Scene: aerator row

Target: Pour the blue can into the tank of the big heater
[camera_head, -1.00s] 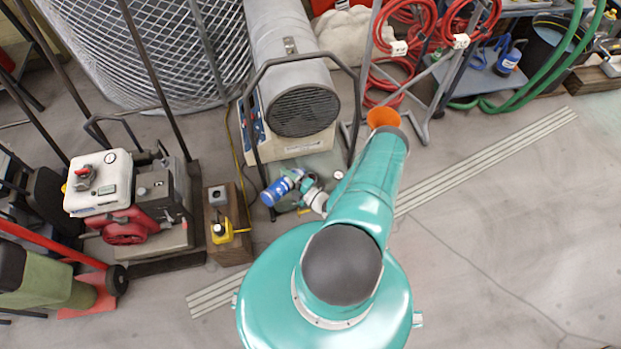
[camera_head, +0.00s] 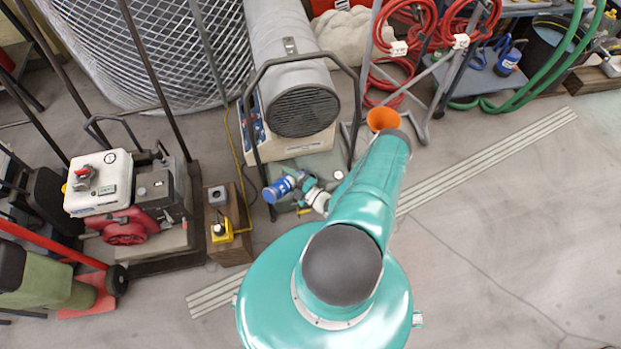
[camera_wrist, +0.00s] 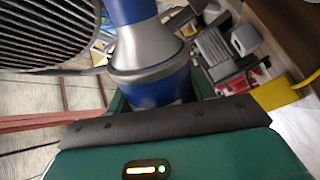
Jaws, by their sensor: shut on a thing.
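The blue can (camera_head: 279,189) with a pale label lies tilted well over in my gripper (camera_head: 305,190), just in front of the big heater. In the wrist view the blue can (camera_wrist: 150,88) shows blue and silver parts and sits between the jaws. The big heater (camera_head: 275,60) is a grey cylinder with a round dark grille and a black tube frame. Its grey-green tank (camera_head: 325,165) lies low under the barrel, partly hidden by my arm and the can. An orange funnel (camera_head: 383,118) shows beyond my arm's elbow.
A red and white engine unit (camera_head: 125,195) stands at the left. A wooden block (camera_head: 230,250) with a yellow item (camera_head: 222,230) stands left of the can. Red hoses (camera_head: 405,45) hang on a rack behind.

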